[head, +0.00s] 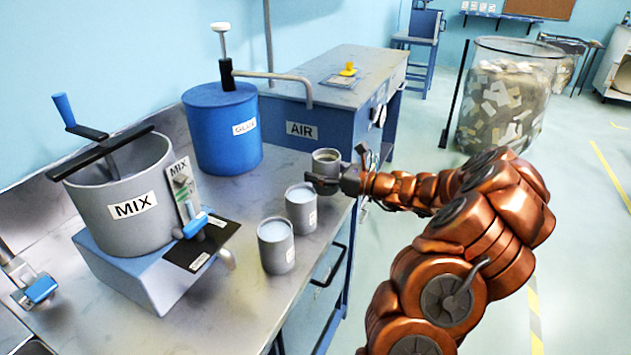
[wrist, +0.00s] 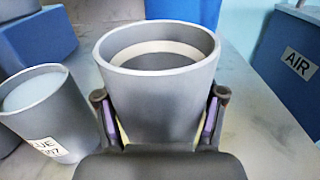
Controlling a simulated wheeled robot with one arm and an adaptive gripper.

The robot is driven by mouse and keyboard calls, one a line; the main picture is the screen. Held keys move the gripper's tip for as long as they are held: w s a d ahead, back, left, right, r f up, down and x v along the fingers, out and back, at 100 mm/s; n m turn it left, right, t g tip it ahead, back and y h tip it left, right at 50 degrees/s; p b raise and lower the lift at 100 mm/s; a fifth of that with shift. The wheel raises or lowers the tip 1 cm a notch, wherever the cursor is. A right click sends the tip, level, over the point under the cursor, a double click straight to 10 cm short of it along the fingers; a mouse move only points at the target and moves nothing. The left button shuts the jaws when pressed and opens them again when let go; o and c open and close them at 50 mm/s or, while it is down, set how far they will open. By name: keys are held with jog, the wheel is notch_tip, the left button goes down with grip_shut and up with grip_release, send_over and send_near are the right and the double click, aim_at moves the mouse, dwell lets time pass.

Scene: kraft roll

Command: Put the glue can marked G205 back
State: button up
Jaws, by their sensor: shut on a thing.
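My gripper (head: 335,182) is shut on a grey open-topped can (head: 326,160), near the right edge of the metal bench. In the wrist view the held can (wrist: 155,110) stands upright between the two fingers, with a pale ring inside its rim. No label shows on its visible side, and I cannot tell whether it touches the bench. A second grey can (head: 301,210) with pale contents stands just in front of it. In the wrist view this can (wrist: 50,112) has a partly cut-off label ending in "97". A third similar can (head: 276,248) stands nearer; its label is unreadable.
A grey MIX pot (head: 120,190) on a stand and a blue glue drum (head: 220,140) with a bent spout occupy the bench. A blue AIR cabinet (head: 310,112) stands behind. A clear bin of scraps (head: 505,100) stands on the floor at right.

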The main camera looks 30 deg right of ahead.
aim_at(338, 187)
jog(key=shift+w+a, duration=0.3)
jog(key=shift+a, duration=0.15)
jog(key=shift+f, duration=1.8)
jog(key=shift+f, duration=0.1)
jog(key=o, duration=1.5)
jog(key=shift+o, duration=0.2)
jog(key=shift+d, duration=0.1)
jog(key=shift+s+d, duration=0.1)
jog(key=shift+s, duration=0.1)
jog(key=v, duration=1.1)
jog(key=shift+s+d, duration=0.15)
jog(key=shift+s, duration=0.1)
